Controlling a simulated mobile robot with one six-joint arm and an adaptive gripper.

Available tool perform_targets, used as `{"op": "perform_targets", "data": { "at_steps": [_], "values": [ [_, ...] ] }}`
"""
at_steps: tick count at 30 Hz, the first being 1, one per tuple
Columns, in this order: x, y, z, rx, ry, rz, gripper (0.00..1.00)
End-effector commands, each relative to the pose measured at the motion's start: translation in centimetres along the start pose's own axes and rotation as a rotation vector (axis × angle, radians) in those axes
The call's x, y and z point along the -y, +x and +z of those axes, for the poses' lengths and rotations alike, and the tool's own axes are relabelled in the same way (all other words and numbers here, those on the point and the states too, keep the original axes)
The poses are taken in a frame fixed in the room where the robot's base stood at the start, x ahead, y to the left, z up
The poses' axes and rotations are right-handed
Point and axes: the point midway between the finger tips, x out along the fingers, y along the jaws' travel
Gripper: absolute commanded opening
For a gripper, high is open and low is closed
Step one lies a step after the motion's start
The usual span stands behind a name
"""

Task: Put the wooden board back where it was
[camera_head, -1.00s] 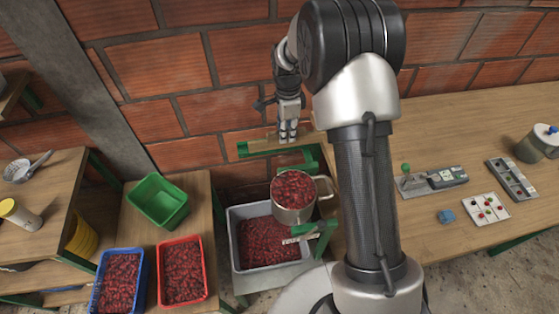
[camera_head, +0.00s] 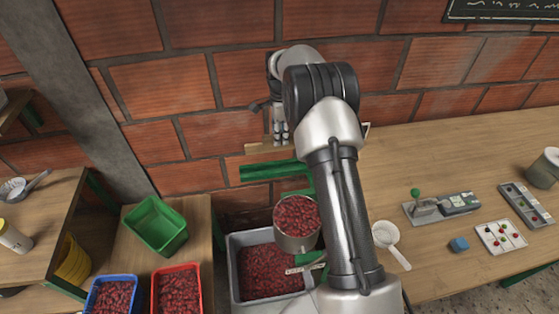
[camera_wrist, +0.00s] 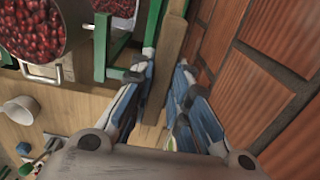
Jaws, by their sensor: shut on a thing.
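The wooden board (camera_head: 256,149) is a narrow plank near the brick wall, just above and behind the green frame bar (camera_head: 268,171) in the head view. My gripper (camera_head: 281,141) is shut on it from above. In the wrist view the board (camera_wrist: 173,38) runs on edge between the two fingers of my gripper (camera_wrist: 168,78), beside the green frame (camera_wrist: 152,22). I cannot tell whether the board touches the frame. My arm hides part of its right end in the head view.
A metal pot of red cherries (camera_head: 296,236) stands at the frame above a grey crate of cherries (camera_head: 238,268). The brick wall (camera_head: 165,95) is close behind. The wooden table (camera_head: 450,175) at right holds a white strainer (camera_head: 386,234) and a lever device (camera_head: 427,207).

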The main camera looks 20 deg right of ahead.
Motion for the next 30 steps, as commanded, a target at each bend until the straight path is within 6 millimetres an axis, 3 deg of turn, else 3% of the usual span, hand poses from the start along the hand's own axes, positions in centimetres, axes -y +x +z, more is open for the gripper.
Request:
{"op": "perform_targets", "data": {
  "at_steps": [3,13,21,30],
  "values": [
    [0.0,2.7,0.0,0.0,0.0,0.0,0.0],
    [0.0,5.4,0.0,0.0,0.0,0.0,0.0],
    [0.0,9.8,0.0,0.0,0.0,-0.001,0.0],
    [0.1,9.9,0.0,0.0,0.0,-0.002,0.0]
  ]
}}
